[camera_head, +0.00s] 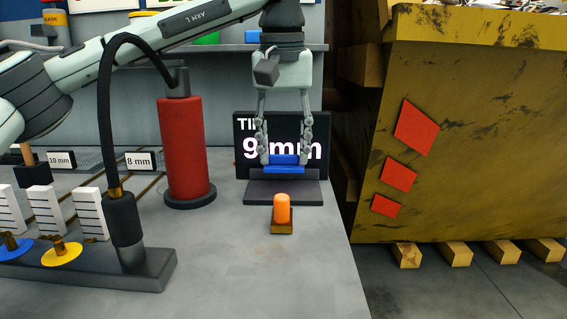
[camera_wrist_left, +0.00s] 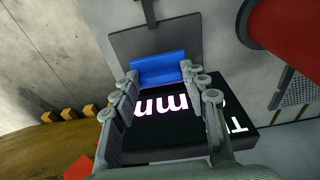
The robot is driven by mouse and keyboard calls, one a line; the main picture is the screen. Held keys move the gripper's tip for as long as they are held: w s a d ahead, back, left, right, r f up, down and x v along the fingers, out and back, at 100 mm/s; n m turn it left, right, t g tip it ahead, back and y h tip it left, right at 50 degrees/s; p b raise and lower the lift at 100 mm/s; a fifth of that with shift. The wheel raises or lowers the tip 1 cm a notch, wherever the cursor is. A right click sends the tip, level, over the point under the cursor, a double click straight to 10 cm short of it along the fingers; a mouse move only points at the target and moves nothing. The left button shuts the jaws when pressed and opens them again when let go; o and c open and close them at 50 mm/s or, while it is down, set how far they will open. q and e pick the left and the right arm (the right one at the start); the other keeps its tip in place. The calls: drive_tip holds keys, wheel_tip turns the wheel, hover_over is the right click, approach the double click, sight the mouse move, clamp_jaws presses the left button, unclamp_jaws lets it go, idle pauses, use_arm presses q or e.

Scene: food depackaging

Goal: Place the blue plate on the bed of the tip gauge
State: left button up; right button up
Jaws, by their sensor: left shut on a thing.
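The blue plate (camera_head: 284,170) is between the fingertips of my left gripper (camera_head: 284,160), which is shut on it. It also shows in the left wrist view (camera_wrist_left: 160,68), its ends near the two fingertips. The tip gauge has a black display (camera_head: 243,147) reading 9 mm and a grey bed (camera_head: 284,194) in front of it. The plate is over the back part of the bed, in front of the display. I cannot tell whether it touches the bed. The bed also shows in the wrist view (camera_wrist_left: 125,48). My right gripper is not in view.
An orange-topped button (camera_head: 282,210) stands in front of the gauge. A red cylinder (camera_head: 187,150) stands to the left, with a dark stand (camera_head: 125,268) and a cable nearer. A yellow bin (camera_head: 460,140) is beyond the table's right edge. The table's front middle is clear.

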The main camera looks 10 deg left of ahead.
sight(284, 165)
use_arm(q)
wheel_tip(284, 165, down, 3)
drive_tip(key=shift+r, duration=0.15)
drive_tip(key=shift+f, duration=0.25)
drive_tip(key=o, duration=1.5)
drive_tip(key=shift+f, duration=0.1)
